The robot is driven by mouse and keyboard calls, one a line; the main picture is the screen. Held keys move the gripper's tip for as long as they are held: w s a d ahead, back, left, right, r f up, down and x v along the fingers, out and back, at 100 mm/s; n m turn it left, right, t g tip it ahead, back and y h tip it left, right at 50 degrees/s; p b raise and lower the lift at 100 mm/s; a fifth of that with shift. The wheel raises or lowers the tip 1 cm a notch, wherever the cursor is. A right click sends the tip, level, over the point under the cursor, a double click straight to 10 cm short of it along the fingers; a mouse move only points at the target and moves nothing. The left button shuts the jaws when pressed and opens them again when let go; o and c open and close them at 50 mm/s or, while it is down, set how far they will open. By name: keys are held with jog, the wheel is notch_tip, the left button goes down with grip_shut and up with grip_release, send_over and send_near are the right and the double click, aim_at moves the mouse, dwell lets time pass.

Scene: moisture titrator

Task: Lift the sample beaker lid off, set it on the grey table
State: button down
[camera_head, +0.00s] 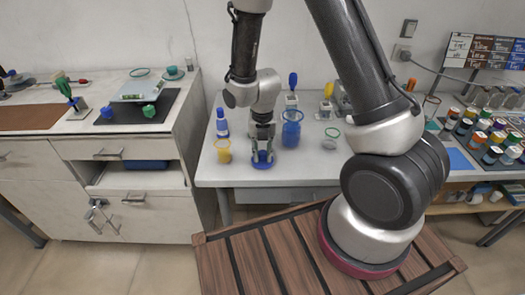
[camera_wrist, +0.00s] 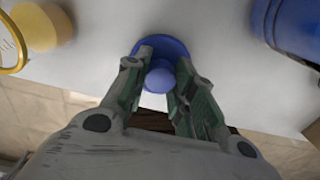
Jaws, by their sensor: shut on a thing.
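The blue lid (camera_head: 262,163) with its round knob is at my gripper (camera_head: 262,143), near the front edge of the grey table (camera_head: 275,181). In the wrist view the lid's disc (camera_wrist: 172,46) shows beyond the fingers, and its knob (camera_wrist: 160,78) sits between the two fingertips (camera_wrist: 160,82). My gripper points down and is shut on the knob. I cannot tell whether the lid touches the table or is just above it. The blue beaker (camera_head: 291,130) stands on the table to the right of the lid, apart from it; part of it shows in the wrist view (camera_wrist: 296,25).
A yellow beaker (camera_head: 223,154) stands close on the left, with a blue bottle (camera_head: 222,125) behind it. A green-rimmed glass (camera_head: 330,142) is to the right. Several bottles crowd the far right. Bare table lies between the blue beaker and the green-rimmed glass.

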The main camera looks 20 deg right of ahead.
jog(key=c, duration=1.1)
grip_release()
jog(key=shift+r, duration=0.1)
jog(key=shift+r, duration=3.9)
notch_tip(320, 180, up, 12)
